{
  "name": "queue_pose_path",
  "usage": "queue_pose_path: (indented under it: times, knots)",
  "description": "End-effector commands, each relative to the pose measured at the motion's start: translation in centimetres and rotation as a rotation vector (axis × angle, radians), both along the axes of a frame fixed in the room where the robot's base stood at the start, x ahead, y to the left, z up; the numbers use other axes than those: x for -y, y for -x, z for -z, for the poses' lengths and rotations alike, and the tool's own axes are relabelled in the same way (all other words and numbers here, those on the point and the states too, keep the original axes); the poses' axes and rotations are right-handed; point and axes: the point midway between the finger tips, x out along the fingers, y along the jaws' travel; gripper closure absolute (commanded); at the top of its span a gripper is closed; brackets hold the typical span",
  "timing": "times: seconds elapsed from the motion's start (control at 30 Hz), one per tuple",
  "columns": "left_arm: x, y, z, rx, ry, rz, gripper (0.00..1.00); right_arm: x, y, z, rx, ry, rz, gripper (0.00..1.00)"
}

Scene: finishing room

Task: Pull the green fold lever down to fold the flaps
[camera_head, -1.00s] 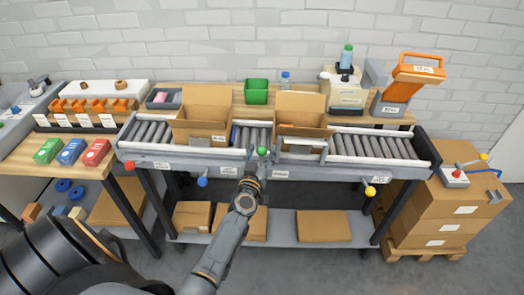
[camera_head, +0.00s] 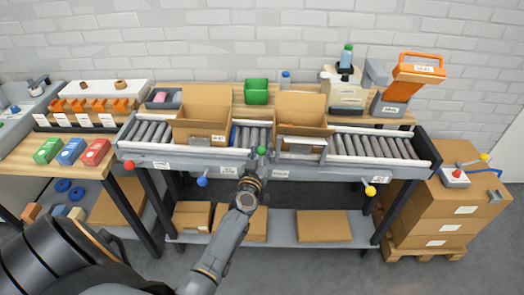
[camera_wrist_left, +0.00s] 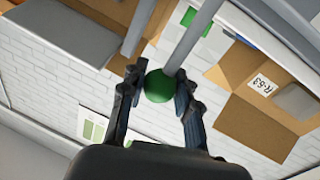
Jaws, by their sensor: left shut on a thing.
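The green lever knob (camera_head: 262,150) sits at the front edge of the conveyor, just left of the right-hand carton (camera_head: 301,108). My left gripper (camera_head: 256,157) is at the knob. In the left wrist view the green knob (camera_wrist_left: 159,86) lies between the two fingers of my left gripper (camera_wrist_left: 160,95), which is shut on it. A grey lever rod (camera_wrist_left: 192,38) runs up from the knob. The carton stands open on the rollers with its back flap up, and a grey metal bracket (camera_head: 302,146) is at its front. My right gripper is not in view.
Another open carton (camera_head: 204,112) stands to the left on the rollers. Red (camera_head: 129,165), blue (camera_head: 202,182) and yellow (camera_head: 370,190) knobs stick out along the conveyor front. A green bin (camera_head: 257,92) stands behind. The right-hand rollers (camera_head: 375,146) are clear.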

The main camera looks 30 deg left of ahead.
Motion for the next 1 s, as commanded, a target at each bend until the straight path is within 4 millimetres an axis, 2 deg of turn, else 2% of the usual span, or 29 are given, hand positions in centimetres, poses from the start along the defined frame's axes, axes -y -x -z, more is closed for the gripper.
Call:
queue_pose_path:
  times: [0.27, 0.6, 0.8, 1.0]
  knots:
    - [0.6, 1.1, 1.2, 0.073, -0.047, 0.007, 1.00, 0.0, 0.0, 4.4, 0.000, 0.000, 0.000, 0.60]
    - [2.2, 3.6, 2.2, 0.258, -0.164, 0.021, 1.00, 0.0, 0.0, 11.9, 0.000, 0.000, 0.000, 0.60]
    - [3.3, 5.4, 2.7, 0.335, -0.200, 0.022, 1.00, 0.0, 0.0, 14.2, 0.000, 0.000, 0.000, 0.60]
    - [4.3, 7.2, 3.9, 0.327, -0.202, 0.024, 1.00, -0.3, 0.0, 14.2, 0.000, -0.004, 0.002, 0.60]
